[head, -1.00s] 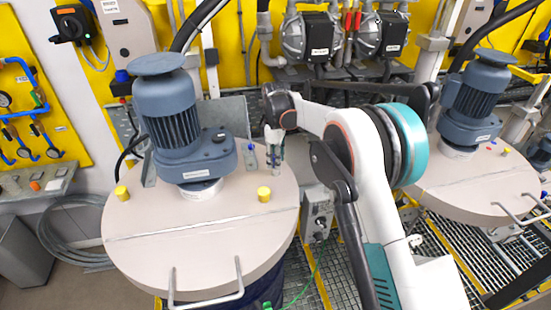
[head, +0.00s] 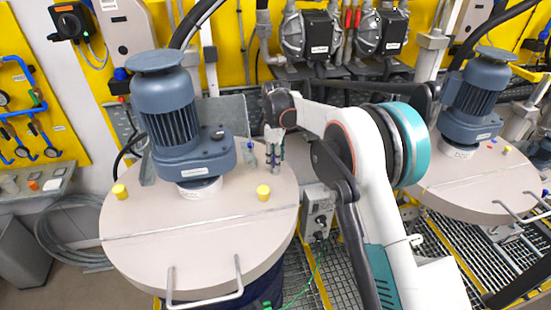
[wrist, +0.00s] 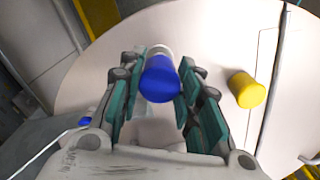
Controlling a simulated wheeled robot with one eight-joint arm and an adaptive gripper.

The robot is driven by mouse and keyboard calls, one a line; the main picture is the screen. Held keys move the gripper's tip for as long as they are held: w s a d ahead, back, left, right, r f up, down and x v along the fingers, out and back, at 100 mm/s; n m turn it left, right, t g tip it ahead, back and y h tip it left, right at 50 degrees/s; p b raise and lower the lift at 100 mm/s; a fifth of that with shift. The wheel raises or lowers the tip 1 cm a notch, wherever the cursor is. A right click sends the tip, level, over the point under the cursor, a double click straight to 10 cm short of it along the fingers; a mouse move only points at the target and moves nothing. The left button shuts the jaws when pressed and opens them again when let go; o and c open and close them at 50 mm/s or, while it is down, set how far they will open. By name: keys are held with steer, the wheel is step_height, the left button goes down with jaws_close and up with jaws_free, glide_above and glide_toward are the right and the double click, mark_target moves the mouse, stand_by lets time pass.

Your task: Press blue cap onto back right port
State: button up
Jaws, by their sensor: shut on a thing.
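The blue cap (wrist: 160,80) is between the teal-padded fingers of my gripper (wrist: 157,92) in the wrist view, and the gripper is shut on it. A pale round rim, apparently the back right port (wrist: 160,49), shows just beyond the cap. I cannot tell whether cap and port touch. In the head view my gripper (head: 274,158) points down at the back right of the drum lid (head: 150,250), right of the motor. There the fingers hide the cap and port.
Yellow caps stand on the lid at front right (head: 263,192) and left (head: 119,191). The grey-blue motor (head: 180,125) rises close to my gripper. A small blue-topped fitting (head: 253,155) stands between them. A handle (head: 205,300) crosses the lid's front edge.

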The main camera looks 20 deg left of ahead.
steer(key=shift+f, duration=0.1)
steer(key=shift+f+b, duration=0.85)
steer(key=shift+f, duration=0.25)
steer(key=shift+f+b, duration=0.35)
steer(key=shift+f, duration=0.1)
stand_by(0.4)
steer(key=shift+c, duration=0.2)
steer(key=shift+f, duration=0.1)
steer(key=shift+c, duration=0.8)
steer(key=o, duration=1)
steer(key=shift+o, duration=0.2)
